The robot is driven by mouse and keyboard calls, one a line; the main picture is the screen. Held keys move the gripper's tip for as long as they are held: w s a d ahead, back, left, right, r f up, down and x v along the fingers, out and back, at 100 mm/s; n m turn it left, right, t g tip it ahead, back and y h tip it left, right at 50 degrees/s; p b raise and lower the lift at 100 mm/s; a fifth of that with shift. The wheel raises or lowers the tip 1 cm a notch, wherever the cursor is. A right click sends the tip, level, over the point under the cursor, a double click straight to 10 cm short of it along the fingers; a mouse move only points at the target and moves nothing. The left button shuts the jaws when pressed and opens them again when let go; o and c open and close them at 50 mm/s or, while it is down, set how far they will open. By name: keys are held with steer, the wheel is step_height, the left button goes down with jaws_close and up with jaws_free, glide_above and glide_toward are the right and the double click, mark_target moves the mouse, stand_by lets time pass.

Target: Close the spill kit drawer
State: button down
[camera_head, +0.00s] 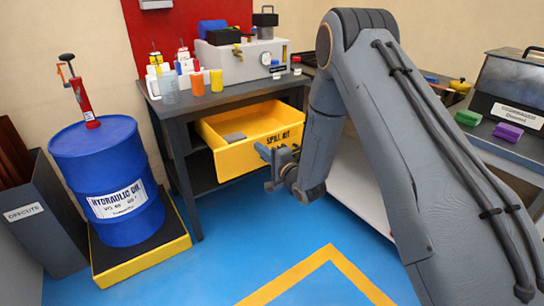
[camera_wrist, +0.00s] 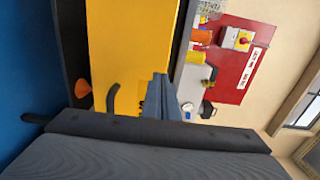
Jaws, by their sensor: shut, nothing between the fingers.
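The yellow spill kit drawer (camera_head: 235,158), marked "SPILL KIT" on its front, is pulled out from under the grey workbench (camera_head: 240,95). A grey item (camera_head: 234,137) lies inside it. My gripper (camera_head: 263,152) is shut and empty, at the right part of the drawer's front face. In the wrist view the shut fingers (camera_wrist: 160,92) lie over the yellow drawer (camera_wrist: 125,60), very close to it. I cannot tell whether they touch. My arm hides what is right of the drawer.
A blue hydraulic oil drum (camera_head: 108,180) stands on a yellow-edged pallet (camera_head: 140,259) left of the bench. Bottles (camera_head: 197,82) and a grey machine (camera_head: 243,62) stand on top. A grey offcuts bin (camera_head: 40,225) is far left. The blue floor before the drawer is clear.

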steer(key=shift+x, duration=1.1)
